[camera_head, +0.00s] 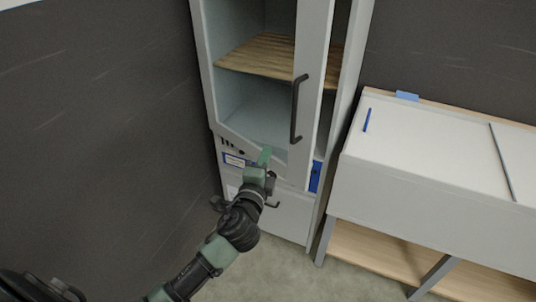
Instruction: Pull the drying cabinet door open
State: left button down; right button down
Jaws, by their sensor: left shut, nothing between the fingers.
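The drying cabinet (206,60) stands upright at the top middle of the head view. Its door (311,60) has a pale grey frame, a see-through middle and a dark upright bar handle (298,108) on its right side. The door stands ajar, with its handle side swung out from the cabinet; a shelf shows through the gap on its right. My left gripper (265,156) is shut and empty, by the door's lower edge, below and left of the handle. I cannot tell whether it touches the door. My right gripper is out of view.
A wooden shelf (262,54) is inside the cabinet. A white bench-like unit (430,150) with a blue pen (366,120) on top stands close on the right. A dark wall (100,110) is on the left. Grey floor (290,270) is clear in front.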

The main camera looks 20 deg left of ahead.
pick_arm(q)
jog(key=shift+s+a+m+h, duration=0.4)
jog(key=shift+s+a+h, duration=0.25)
jog(key=shift+s, duration=0.1)
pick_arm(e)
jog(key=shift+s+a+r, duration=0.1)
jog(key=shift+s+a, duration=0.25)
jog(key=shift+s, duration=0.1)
pick_arm(q)
jog(key=shift+w, duration=0.1)
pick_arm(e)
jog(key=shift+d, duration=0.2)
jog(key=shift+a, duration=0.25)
